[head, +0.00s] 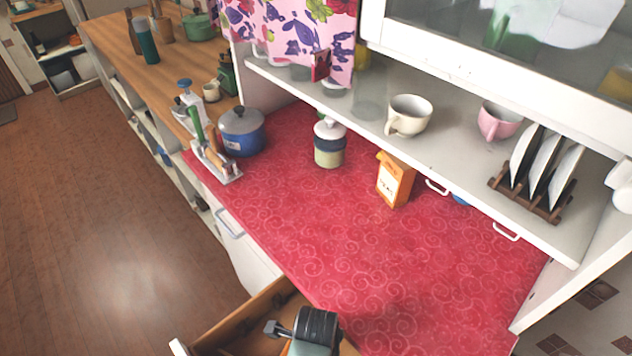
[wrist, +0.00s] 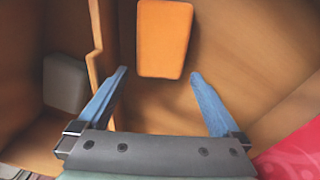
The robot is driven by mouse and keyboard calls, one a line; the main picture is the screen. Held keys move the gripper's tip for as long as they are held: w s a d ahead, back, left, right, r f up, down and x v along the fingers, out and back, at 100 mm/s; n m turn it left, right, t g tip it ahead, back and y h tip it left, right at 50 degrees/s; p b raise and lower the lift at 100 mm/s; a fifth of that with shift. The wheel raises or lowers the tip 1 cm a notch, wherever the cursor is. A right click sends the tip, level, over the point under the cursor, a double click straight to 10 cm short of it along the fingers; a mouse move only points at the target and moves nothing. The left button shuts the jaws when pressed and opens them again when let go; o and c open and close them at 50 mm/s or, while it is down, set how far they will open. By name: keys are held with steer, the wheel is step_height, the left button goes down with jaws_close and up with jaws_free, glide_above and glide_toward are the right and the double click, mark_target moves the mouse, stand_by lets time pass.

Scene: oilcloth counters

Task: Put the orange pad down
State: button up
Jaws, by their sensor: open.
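The orange pad (wrist: 164,38) lies flat on the wooden floor of an open drawer (wrist: 225,30), in the upper middle of the wrist view. My gripper (wrist: 160,73) is open, with its two blue fingers spread and nothing between them. The fingertips are near the pad's lower end, one to each side, and appear apart from it. In the head view my gripper's dark wrist (head: 318,326) is over the open drawer (head: 262,304) at the bottom edge; the fingers and the pad cannot be made out there.
A grey block (wrist: 66,84) lies beyond the drawer's divider (wrist: 95,40). The red counter (head: 340,250) beside the drawer is largely clear in front. An orange carton (head: 395,180), a jar (head: 329,143) and a blue pot (head: 242,132) stand toward its back.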

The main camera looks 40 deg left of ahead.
step_height(320, 180, up, 9)
steer(key=shift+f, duration=0.1)
stand_by(0.7)
